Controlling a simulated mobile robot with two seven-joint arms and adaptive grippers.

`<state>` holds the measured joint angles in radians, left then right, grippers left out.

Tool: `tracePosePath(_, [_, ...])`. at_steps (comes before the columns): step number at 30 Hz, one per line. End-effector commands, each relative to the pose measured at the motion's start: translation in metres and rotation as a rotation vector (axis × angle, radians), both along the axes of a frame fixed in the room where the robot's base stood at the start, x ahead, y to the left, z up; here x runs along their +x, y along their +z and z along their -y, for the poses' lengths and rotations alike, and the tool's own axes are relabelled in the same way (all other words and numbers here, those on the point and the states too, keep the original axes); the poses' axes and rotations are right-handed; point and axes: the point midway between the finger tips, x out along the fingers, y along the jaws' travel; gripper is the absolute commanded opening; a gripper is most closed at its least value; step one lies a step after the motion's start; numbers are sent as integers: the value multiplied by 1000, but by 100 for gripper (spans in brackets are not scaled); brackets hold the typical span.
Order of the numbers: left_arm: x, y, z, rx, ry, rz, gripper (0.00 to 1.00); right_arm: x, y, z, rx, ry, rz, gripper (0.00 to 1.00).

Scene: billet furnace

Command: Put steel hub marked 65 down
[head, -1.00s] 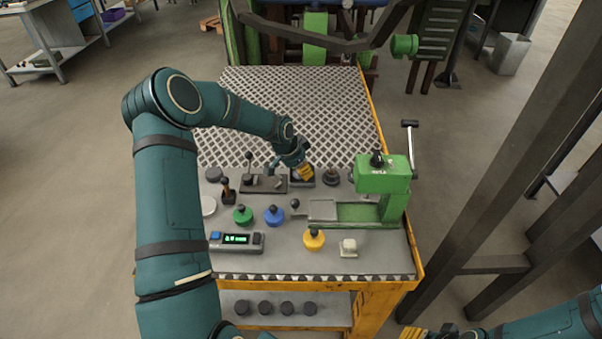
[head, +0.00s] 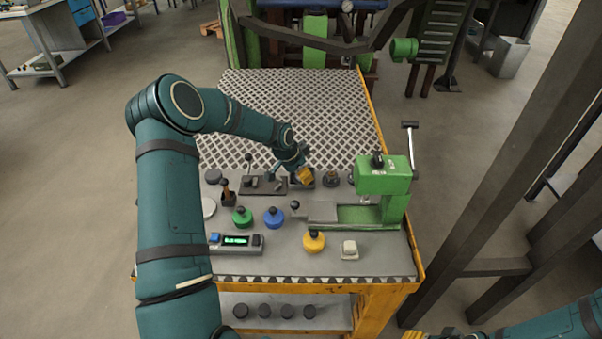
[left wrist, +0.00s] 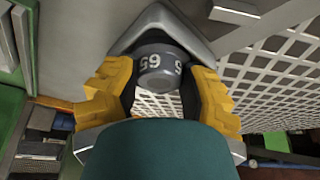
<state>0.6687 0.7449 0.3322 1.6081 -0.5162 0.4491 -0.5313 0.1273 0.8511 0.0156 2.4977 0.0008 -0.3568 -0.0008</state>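The steel hub (left wrist: 160,68), a dark grey cylinder with a white 65 on its side, sits between the yellow fingers of my left gripper (left wrist: 160,95) in the left wrist view. Both finger pads appear to touch its sides. In the head view my left gripper (head: 304,176) is low over a dark square block (head: 303,183) at the front edge of the lattice surface. The hub is not clearly visible there, and whether it touches the block cannot be told. My right gripper (head: 418,335) only just shows at the bottom edge of the head view.
A green press (head: 384,178) stands right of my left gripper. A dark fixture plate (head: 263,186) and a dark round part (head: 330,178) flank it. Green (head: 242,217), blue (head: 273,217) and yellow (head: 314,241) knobbed pieces stand in front. The lattice surface (head: 300,110) behind is clear.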

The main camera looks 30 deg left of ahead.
Motion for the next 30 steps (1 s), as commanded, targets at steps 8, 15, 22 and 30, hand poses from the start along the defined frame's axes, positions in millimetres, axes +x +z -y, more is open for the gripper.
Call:
tracePosePath(8, [-9,-12,1,-6,-2,-31,66,0,0,0,0,0,0,47])
tracePosePath(15, [-14,15,-3,-5,-1,-27,66,-2,11,0,1,1,-5,47])
tracePosePath(22, [-29,66,-10,-3,-1,-18,66,-4,22,-1,2,3,-9,47])
tracePosePath(30, [-43,105,-16,-5,-1,-15,66,-6,30,-1,3,3,-14,47])
